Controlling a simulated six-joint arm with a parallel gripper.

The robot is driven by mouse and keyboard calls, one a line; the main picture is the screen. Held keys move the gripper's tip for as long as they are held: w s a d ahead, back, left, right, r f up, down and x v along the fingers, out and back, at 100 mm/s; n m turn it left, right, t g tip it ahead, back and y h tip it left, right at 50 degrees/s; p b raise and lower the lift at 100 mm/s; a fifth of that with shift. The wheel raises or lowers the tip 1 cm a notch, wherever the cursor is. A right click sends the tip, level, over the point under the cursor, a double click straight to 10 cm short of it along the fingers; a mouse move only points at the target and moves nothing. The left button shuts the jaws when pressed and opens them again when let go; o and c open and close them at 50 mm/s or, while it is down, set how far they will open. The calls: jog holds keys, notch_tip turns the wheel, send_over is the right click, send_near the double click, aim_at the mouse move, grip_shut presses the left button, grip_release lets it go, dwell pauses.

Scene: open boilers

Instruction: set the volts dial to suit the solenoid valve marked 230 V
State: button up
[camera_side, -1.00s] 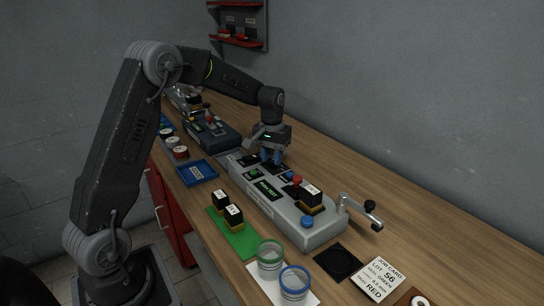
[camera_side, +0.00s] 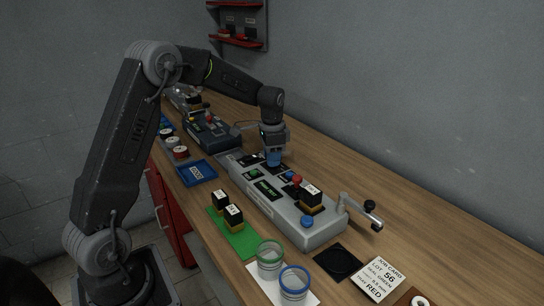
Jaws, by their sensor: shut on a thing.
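My gripper (camera_side: 273,160) points straight down over the far end of the grey test panel (camera_side: 318,234). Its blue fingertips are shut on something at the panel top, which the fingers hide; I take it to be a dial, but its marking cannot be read. A black valve block (camera_side: 311,197) with a white label and a yellowish base stands on the panel's near part. Two similar blocks, one of them nearer (camera_side: 234,216), stand on a green mat (camera_side: 243,248). Their labels are too small to read.
A blue tray (camera_side: 197,173), two glass jars (camera_side: 269,262) and a job card (camera_side: 383,279) lie around.

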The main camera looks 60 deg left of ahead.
jog(key=shift+m, duration=0.8)
jog(key=o, duration=0.9)
jog(key=shift+o, duration=0.2)
notch_tip(320, 180, up, 14)
jog(key=shift+d, duration=0.1)
